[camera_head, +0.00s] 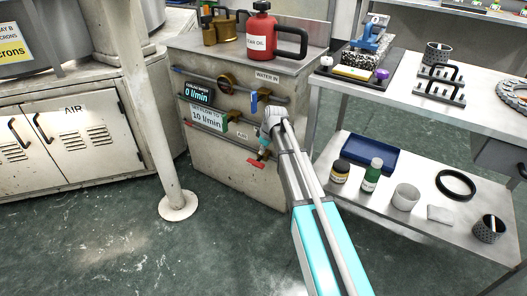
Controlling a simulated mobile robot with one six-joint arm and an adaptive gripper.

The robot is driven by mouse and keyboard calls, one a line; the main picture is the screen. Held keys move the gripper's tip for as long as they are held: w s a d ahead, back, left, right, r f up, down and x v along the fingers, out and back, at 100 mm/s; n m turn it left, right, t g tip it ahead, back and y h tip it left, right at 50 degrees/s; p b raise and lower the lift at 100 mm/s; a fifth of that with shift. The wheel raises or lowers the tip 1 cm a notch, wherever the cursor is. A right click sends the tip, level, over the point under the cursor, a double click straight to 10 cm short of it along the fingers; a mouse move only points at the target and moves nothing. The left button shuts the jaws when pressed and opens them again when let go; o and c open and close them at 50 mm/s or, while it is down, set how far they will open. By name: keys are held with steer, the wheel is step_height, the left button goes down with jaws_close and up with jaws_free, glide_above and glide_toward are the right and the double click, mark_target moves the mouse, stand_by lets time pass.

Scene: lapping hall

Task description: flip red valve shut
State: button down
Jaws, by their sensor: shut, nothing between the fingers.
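The red valve handle (256,163) is on the front of the grey metal cabinet (230,165), low on its right side. It is a short flat bar that slopes slightly down to the right. My gripper (262,154) is just above and right of it, very close. I cannot tell whether they touch. The fingers are small and dark in this view, and they look shut and empty. My wrist and arm hide the cabinet front to the right of the handle.
A blue valve handle (254,104) sits higher on the cabinet. Two flow displays read 0 l/min (198,93) and 10 l/min (208,118). A red oil can (260,40) stands on top. A two-level bench (440,205) is at right; open floor lies in front.

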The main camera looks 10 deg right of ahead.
mark_target(260, 164)
steer(key=b+x, duration=0.2)
steer(key=shift+f, duration=0.35)
steer(key=shift+f+b, duration=1.7)
steer(key=shift+f, duration=0.05)
